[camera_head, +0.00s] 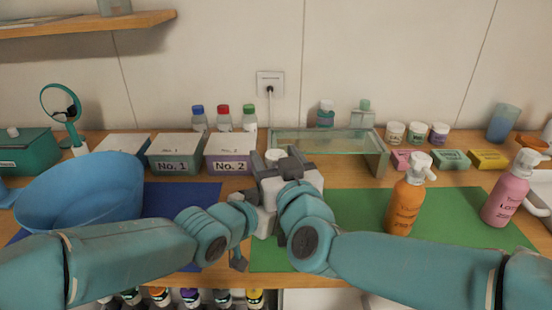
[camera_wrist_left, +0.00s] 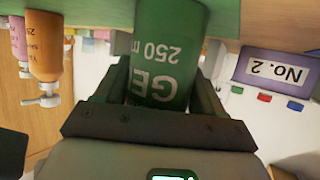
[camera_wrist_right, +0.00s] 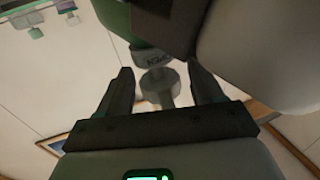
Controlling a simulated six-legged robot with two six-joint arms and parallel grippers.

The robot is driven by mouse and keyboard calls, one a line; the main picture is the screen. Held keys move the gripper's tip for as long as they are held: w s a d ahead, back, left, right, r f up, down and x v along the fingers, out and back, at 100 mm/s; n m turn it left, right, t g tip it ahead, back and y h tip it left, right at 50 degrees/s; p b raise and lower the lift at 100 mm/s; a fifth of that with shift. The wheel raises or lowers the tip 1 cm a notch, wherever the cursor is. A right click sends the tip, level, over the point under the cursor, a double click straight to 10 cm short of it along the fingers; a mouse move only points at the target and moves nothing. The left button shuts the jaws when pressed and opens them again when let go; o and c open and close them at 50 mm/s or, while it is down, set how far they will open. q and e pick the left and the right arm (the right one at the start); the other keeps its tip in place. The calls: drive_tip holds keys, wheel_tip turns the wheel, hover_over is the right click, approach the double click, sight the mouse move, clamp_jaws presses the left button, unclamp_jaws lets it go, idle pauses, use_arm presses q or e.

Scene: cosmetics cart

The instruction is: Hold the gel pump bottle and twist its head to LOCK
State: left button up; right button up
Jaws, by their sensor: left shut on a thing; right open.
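The gel pump bottle is green with white lettering and shows in the left wrist view (camera_wrist_left: 168,45). My left gripper (camera_wrist_left: 163,85) is shut around its body. In the right wrist view, the bottle's grey pump head (camera_wrist_right: 160,84) lies between the fingers of my right gripper (camera_wrist_right: 160,70), which is open with gaps on both sides. Small lettering shows on the collar, too unclear to read surely. In the head view, my right gripper (camera_head: 277,163) is at the middle, and my arms hide the bottle's body and most of my left gripper.
An orange pump bottle (camera_head: 405,205) and a pink pump bottle (camera_head: 508,190) stand to the right on the green mat (camera_head: 455,215). A blue bowl (camera_head: 85,195) is at left. Boxes No. 1 (camera_head: 176,165) and No. 2 (camera_head: 230,163) and a glass shelf (camera_head: 330,140) are behind.

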drive_tip(key=shift+c, duration=0.3)
drive_tip(key=c, duration=0.9)
drive_tip(key=shift+r+n+y, duration=0.15)
drive_tip(key=shift+n+y, duration=0.25)
drive_tip(key=shift+y, duration=0.2)
drive_tip(key=shift+n+g+y, duration=0.3)
drive_tip(key=shift+y, duration=0.2)
drive_tip(key=n+g+y, duration=0.2)
drive_tip(key=n+y, duration=0.1)
drive_tip(key=n+g+y, duration=0.2)
drive_tip(key=g+y, duration=0.1)
drive_tip(key=y, duration=0.1)
drive_tip(key=shift+w+d+n, duration=0.1)
drive_tip(key=shift+d+n, duration=0.1)
drive_tip(key=shift+n, duration=0.2)
drive_tip(key=n+g+y, duration=0.1)
drive_tip(key=n+g, duration=0.1)
drive_tip(key=g, duration=0.1)
drive_tip(key=n+g+y, duration=0.1)
drive_tip(key=g, duration=0.2)
drive_tip(key=shift+a+n+y, duration=0.1)
drive_tip(key=shift+n+y, duration=0.3)
drive_tip(key=shift+n+g+y, duration=0.4)
drive_tip(key=shift+n+g, duration=0.5)
drive_tip(key=shift+g, duration=0.4)
drive_tip(key=shift+n+g, duration=0.3)
drive_tip(key=shift+g, duration=0.2)
